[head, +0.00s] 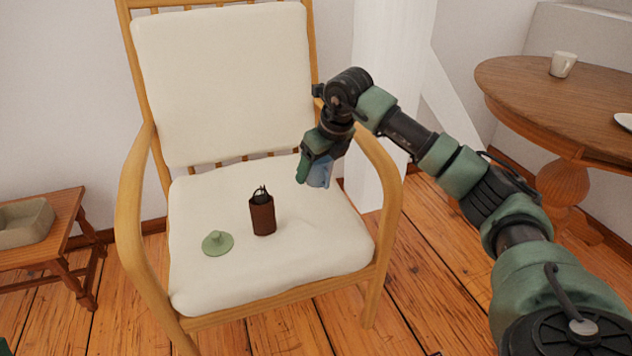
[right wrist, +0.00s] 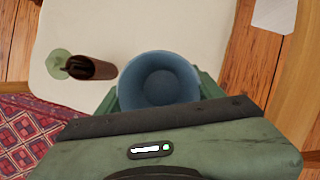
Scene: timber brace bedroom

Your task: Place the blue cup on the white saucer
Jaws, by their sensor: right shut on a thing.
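The blue cup (head: 319,175) is held in my right gripper (head: 311,172) above the right part of the chair seat. In the right wrist view the cup (right wrist: 159,84) shows from above, its round opening facing the camera, between the green fingers. The fingers are shut on it. A white, dish-like thing (head: 624,121), perhaps the white saucer, lies on the round table, cut off by the right edge of the head view. My left gripper is not in view.
A cream cushioned chair (head: 193,284) holds a brown cylindrical holder (head: 262,216) and a green lid-like piece (head: 217,243). The round wooden table (head: 510,82) at right bears a white mug (head: 563,64). A low wooden table (head: 62,222) with a beige tray (head: 22,228) stands at left.

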